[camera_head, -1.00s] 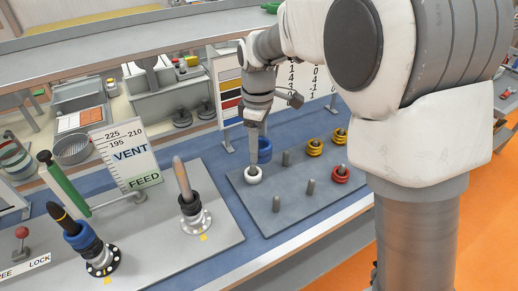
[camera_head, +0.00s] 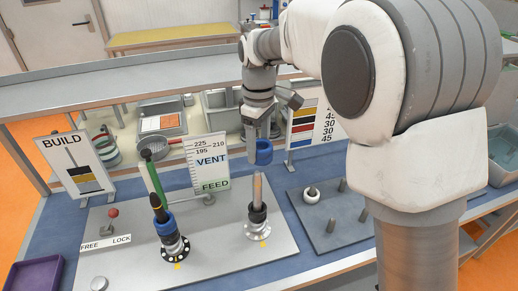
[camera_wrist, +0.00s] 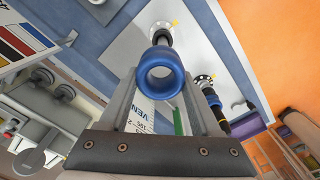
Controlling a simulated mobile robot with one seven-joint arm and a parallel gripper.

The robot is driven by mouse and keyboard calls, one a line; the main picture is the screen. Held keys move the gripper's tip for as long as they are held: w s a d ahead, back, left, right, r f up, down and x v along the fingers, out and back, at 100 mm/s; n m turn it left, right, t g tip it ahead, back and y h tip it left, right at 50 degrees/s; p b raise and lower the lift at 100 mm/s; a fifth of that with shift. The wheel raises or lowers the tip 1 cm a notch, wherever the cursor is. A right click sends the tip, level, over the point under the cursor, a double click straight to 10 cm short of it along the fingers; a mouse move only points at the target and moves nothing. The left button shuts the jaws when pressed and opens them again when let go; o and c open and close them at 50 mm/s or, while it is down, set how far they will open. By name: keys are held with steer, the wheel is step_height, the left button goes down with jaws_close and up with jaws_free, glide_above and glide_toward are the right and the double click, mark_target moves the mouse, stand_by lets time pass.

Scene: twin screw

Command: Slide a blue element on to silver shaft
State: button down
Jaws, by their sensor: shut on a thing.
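My gripper (camera_head: 263,132) is shut on a blue ring-shaped element (camera_head: 264,153) and holds it in the air. The blue element fills the middle of the wrist view (camera_wrist: 160,76), between the two fingers, with its hole facing the camera. The silver shaft (camera_head: 257,189) stands upright on a flanged base with a black element (camera_head: 257,213) around its lower part. In the head view the blue element appears just above the shaft's tip, slightly to the right; depth between them is unclear. In the wrist view the shaft is mostly hidden behind the blue element.
Behind are the VENT/FEED sign (camera_head: 210,160) and BUILD sign (camera_head: 75,165). A peg plate (camera_head: 325,240) with a white ring (camera_head: 311,195) lies right.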

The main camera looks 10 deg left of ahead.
steer(key=shift+s+a+r, duration=0.2)
steer(key=shift+a+r, duration=0.1)
steer(key=shift+a, duration=0.25)
steer(key=b, duration=0.4)
glide_above(255, 191)
steer(key=w, duration=0.2)
steer(key=shift+s+a+f, duration=0.1)
steer(key=shift+s+f, duration=0.05)
steer(key=shift+f, duration=0.95)
steer(key=shift+s+a+f, duration=0.1)
steer(key=shift+f, duration=0.95)
steer(key=shift+f+b, duration=0.55)
steer(key=shift+f, duration=0.85)
steer(key=shift+f+b, duration=3.1)
steer(key=shift+f, duration=1.75)
jaws_free()
steer(key=shift+r, duration=0.1)
